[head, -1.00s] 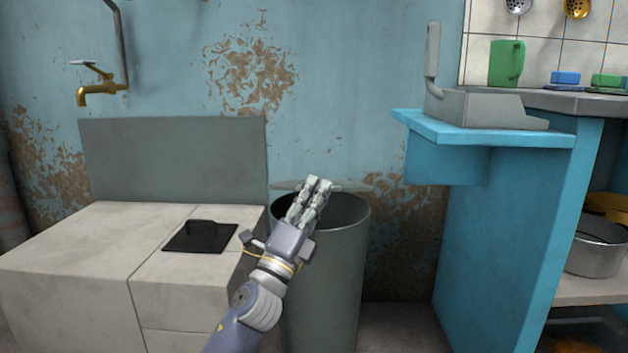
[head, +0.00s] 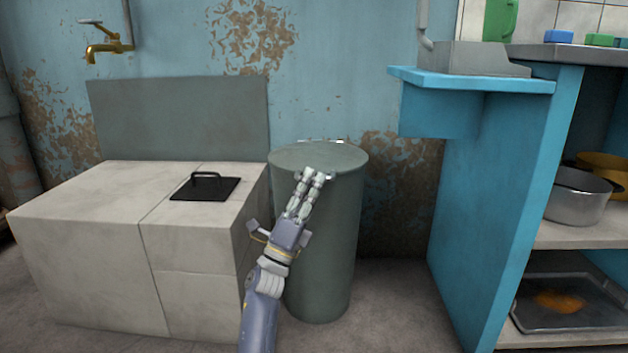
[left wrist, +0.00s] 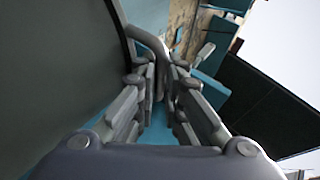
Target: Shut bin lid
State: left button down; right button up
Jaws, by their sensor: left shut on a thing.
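The grey-green bin (head: 330,250) stands between the pale block and the blue cabinet. Its round lid (head: 318,156) lies flat over the top, and no opening shows. My left gripper (head: 312,177) is at the lid's front edge. In the left wrist view the fingers of my left gripper (left wrist: 164,78) are closed around a curved grey handle (left wrist: 150,40), which looks like part of the lid. The fingers hide the handle in the head view. My right gripper is not in view.
The pale block (head: 90,205) with a black handled plate (head: 205,188) stands close left of the bin. The blue cabinet (head: 500,190) stands to the right, with a shelf (head: 480,82) jutting toward the bin. Floor is bare between bin and cabinet.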

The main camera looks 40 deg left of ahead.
pick_arm(q)
jog(key=shift+w+a+f+y, duration=0.25)
jog(key=shift+f+y, duration=0.05)
jog(key=shift+f, duration=0.3)
jog(key=c, duration=2)
grip_release()
jog(key=shift+o, duration=0.2)
jog(key=shift+w+f, duration=0.1)
jog(key=shift+f, duration=0.05)
